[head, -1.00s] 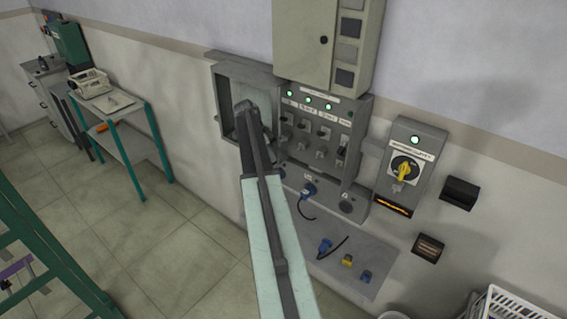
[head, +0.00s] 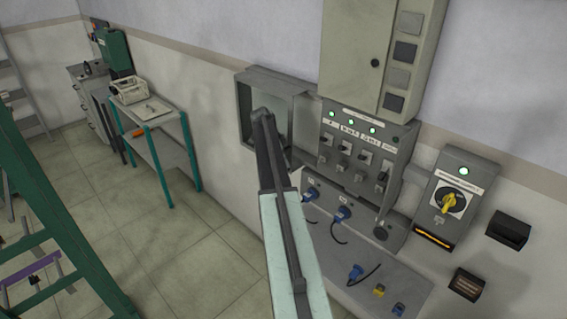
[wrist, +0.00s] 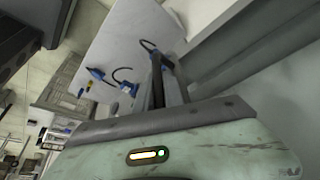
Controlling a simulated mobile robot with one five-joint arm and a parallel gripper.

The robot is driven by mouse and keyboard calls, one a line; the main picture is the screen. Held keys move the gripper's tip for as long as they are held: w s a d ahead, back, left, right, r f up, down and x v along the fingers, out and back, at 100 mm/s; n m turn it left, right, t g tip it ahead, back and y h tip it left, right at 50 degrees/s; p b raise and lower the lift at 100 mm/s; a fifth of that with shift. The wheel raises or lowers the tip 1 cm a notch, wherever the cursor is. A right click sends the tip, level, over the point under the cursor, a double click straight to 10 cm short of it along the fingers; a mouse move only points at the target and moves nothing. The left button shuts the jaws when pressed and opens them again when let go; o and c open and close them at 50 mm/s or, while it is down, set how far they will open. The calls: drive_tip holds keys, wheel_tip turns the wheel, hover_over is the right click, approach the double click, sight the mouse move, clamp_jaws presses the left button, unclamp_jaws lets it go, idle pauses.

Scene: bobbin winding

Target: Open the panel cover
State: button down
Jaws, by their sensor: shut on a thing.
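The panel's switches, labels and green lamps are uncovered. My gripper (head: 262,116) is at the cover, in front of its window, and is shut on it. My arm hides the cover's lower part and the exact grip. In the wrist view, my gripper's dark fingers (wrist: 167,72) point away from me, next to a grey frame-like part at the right.
A shelf with blue and yellow plugs (head: 356,272) lies below the panel. A rotary switch box (head: 450,205) is at the right. A teal-legged table (head: 152,120) stands at the left, and a green ladder (head: 50,200) is nearer. Floor between them is clear.

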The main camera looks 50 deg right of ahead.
drive_tip(key=shift+s+d, duration=0.1)
drive_tip(key=shift+d, duration=0.15)
drive_tip(key=c, duration=1.7)
unclamp_jaws()
drive_tip(key=shift+s, duration=0.1)
drive_tip(key=p+v, duration=0.7)
drive_tip(key=v, duration=0.1)
drive_tip(key=shift+f, duration=0.1)
